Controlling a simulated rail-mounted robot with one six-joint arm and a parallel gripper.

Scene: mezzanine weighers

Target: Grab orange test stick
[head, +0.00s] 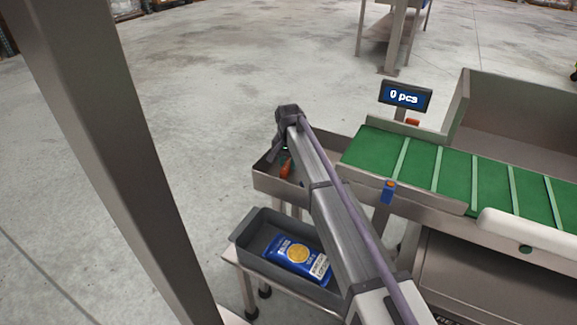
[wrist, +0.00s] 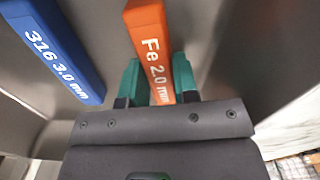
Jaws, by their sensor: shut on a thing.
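The orange test stick (wrist: 150,40), marked "Fe 2.0 mm", sits between the two teal fingers of my gripper (wrist: 157,78) in the wrist view. The gripper is shut on it. In the head view the orange stick (head: 286,168) shows below my gripper (head: 285,153), inside a metal tray (head: 263,184) beside the conveyor. The fingers are small and partly hidden there by the arm. I cannot tell whether the stick touches the tray floor.
A blue stick (wrist: 52,48) marked "316 3.0 mm" lies left of the orange one. A grey bin (head: 258,262) with a blue packet (head: 290,252) stands in front. The green conveyor (head: 420,160) and a display (head: 404,97) reading "0 pcs" are to the right.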

